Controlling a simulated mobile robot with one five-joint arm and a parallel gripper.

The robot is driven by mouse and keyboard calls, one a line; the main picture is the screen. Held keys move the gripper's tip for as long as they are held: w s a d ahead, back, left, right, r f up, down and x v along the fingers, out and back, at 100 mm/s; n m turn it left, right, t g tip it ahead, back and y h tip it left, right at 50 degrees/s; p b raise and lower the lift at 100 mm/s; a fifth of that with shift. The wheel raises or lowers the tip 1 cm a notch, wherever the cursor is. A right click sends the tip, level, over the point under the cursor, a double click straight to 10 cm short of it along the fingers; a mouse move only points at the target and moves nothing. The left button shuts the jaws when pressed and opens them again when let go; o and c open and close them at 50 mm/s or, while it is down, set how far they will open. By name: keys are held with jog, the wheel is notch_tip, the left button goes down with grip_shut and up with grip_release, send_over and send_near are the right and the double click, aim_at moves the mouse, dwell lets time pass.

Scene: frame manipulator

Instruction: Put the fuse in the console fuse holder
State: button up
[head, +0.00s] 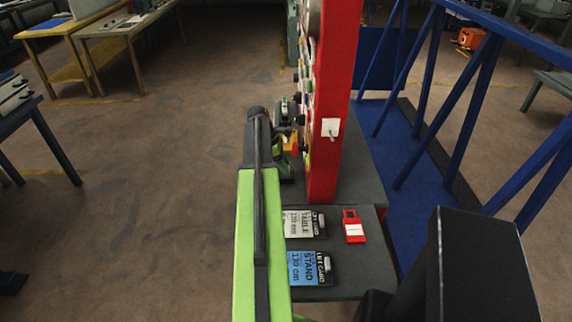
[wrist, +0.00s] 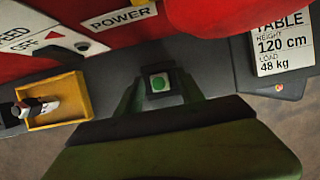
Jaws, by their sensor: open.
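In the wrist view my gripper (wrist: 162,92) is open. Its two dark green fingers stand on either side of a small dark block with a green dot (wrist: 160,84). I cannot tell whether they touch it. A yellow open frame or tray (wrist: 72,98) is left of the fingers and holds a small white, red and black piece (wrist: 38,107). I cannot tell for certain which piece is the fuse or where its holder is.
In the head view a table card (head: 298,224), a blue stand card (head: 300,268) and a red tag (head: 354,227) lie on the grey shelf in front of the console. Blue rails (head: 480,90) stand to the right.

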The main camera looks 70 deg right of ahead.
jog(key=p+v, duration=0.9)
jog(key=v, duration=0.2)
jog(key=shift+r, duration=0.3)
jog(key=shift+w, duration=0.1)
